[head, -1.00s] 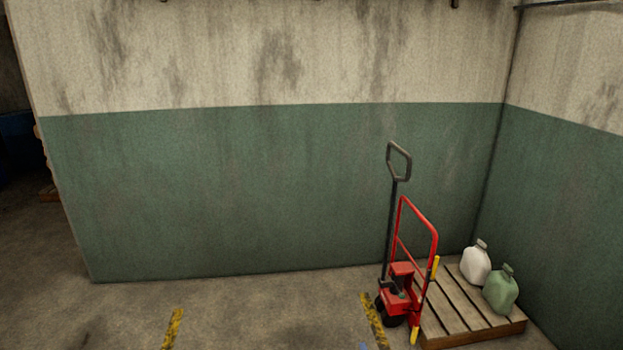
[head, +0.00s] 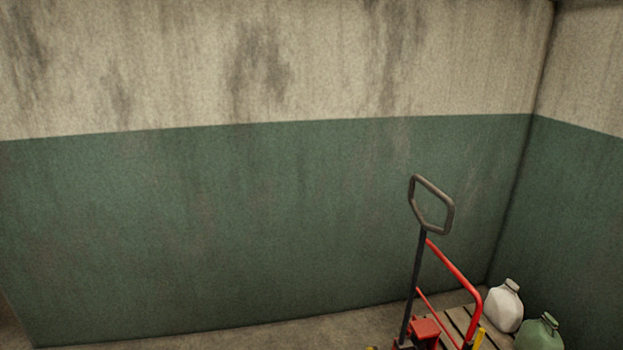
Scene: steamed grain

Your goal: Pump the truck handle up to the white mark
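The truck's handle (head: 432,204) is a dark grey loop on top of a dark upright shaft (head: 413,284), in the lower right of the head view. It stands nearly upright, leaning slightly. I cannot make out a white mark. Neither of my grippers shows in the head view.
A wooden pallet (head: 461,319) lies behind the truck in the corner. A white jug (head: 504,306) and a green jug (head: 540,333) stand there. A green and cream wall (head: 230,220) closes off the back.

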